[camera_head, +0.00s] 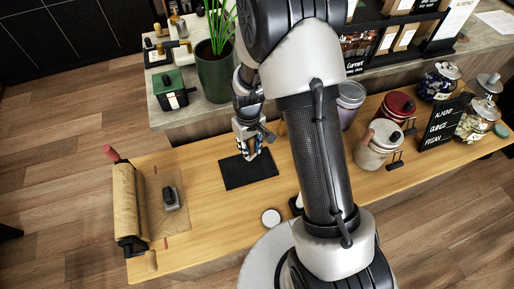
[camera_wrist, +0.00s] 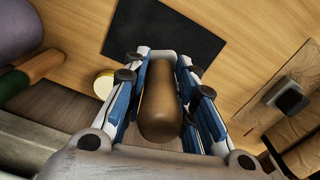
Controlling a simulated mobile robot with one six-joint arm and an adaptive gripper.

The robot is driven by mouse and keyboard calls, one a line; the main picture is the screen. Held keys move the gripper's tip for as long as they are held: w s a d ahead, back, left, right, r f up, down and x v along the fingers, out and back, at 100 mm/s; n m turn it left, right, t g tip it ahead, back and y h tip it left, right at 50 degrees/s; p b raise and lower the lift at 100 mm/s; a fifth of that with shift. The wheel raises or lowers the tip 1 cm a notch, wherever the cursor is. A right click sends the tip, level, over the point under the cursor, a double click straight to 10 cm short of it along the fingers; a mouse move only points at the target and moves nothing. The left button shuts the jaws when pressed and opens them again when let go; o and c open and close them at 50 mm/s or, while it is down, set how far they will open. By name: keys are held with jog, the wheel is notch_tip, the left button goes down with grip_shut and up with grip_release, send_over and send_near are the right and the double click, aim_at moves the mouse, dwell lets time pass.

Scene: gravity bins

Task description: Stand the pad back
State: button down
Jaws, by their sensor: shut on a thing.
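My gripper (camera_head: 250,148) is over the black flat pad (camera_head: 248,170) on the wooden counter. In the wrist view my gripper (camera_wrist: 163,72) is shut on a brown rounded object (camera_wrist: 160,105), held between its blue-sided fingers. The lower part of this object is hidden by my fingers, and it is hard to make out in the head view. The black pad also shows in the wrist view (camera_wrist: 185,32), lying flat beyond the fingertips. I cannot tell whether the held object touches the pad.
A paper roll (camera_head: 127,208) and a grey block (camera_head: 170,197) on brown paper lie at the left. A round white-topped item (camera_head: 271,217) is near the front edge. A potted plant (camera_head: 215,75) stands behind on the raised ledge; lidded jars (camera_head: 378,145) stand at the right.

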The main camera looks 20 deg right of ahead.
jog(key=shift+d+f, duration=0.3)
jog(key=shift+f, duration=0.35)
jog(key=shift+a, duration=0.1)
jog(key=shift+f+b, duration=2.3)
jog(key=shift+f, duration=0.7)
jog(key=shift+f+b, duration=0.5)
jog(key=shift+f, duration=0.15)
jog(key=c, duration=1.2)
grip_release()
jog(key=shift+c, duration=0.2)
